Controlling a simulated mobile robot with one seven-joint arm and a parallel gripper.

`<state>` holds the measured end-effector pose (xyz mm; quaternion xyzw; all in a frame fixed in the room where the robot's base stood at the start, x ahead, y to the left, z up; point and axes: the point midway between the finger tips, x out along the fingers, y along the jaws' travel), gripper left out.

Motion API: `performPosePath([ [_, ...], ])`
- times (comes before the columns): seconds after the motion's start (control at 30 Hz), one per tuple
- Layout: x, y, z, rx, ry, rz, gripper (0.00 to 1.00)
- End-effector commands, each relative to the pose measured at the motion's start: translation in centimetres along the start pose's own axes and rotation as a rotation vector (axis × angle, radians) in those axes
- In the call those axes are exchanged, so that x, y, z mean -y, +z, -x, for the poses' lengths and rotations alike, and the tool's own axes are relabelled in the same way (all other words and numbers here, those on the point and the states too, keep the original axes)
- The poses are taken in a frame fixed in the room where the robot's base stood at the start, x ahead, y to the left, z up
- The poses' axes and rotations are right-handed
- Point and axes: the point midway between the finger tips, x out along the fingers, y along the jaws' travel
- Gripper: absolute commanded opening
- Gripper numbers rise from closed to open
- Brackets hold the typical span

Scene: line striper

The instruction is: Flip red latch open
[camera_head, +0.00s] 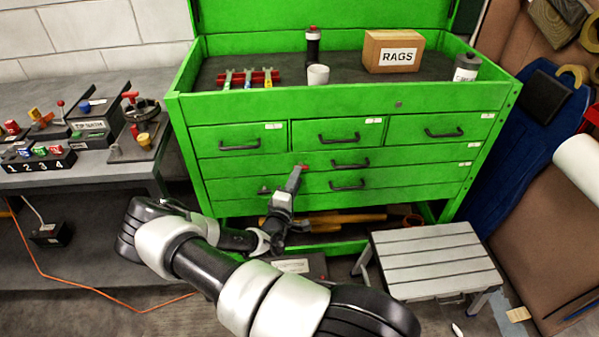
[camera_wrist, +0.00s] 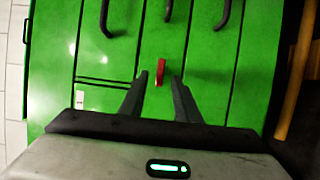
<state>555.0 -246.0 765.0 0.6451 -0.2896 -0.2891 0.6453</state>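The red latch (camera_wrist: 160,72) is a small red bar on the green drawer front of the cabinet. In the head view only a bit of red latch (camera_head: 304,168) shows at the tip of my gripper (camera_head: 297,171). In the wrist view my gripper (camera_wrist: 160,78) is open, with one dark finger to each side of the latch. Gaps show between the latch and both fingertips. I cannot tell how deep the latch sits between them. Part of the drawer front is hidden behind my gripper and arm in the head view.
The green cabinet (camera_head: 240,168) has several black handles, including one (camera_head: 350,163) right of my gripper. Its top holds a RAGS box (camera_head: 393,52), a cup (camera_head: 318,75) and bottles. A grey step stool (camera_head: 435,262) stands front right. A cluttered bench (camera_head: 95,170) stands left.

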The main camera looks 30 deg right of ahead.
Motion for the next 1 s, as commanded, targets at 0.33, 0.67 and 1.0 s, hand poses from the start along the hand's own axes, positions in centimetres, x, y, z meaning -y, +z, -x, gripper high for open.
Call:
performPosePath([
  [0.33,0.0,0.0,-3.8,0.0,-0.001,-0.001,0.3],
  [0.67,0.0,0.0,-4.0,0.0,-0.001,0.0,0.23],
  [1.0,0.0,0.0,-3.9,0.0,-0.002,-0.004,0.0],
])
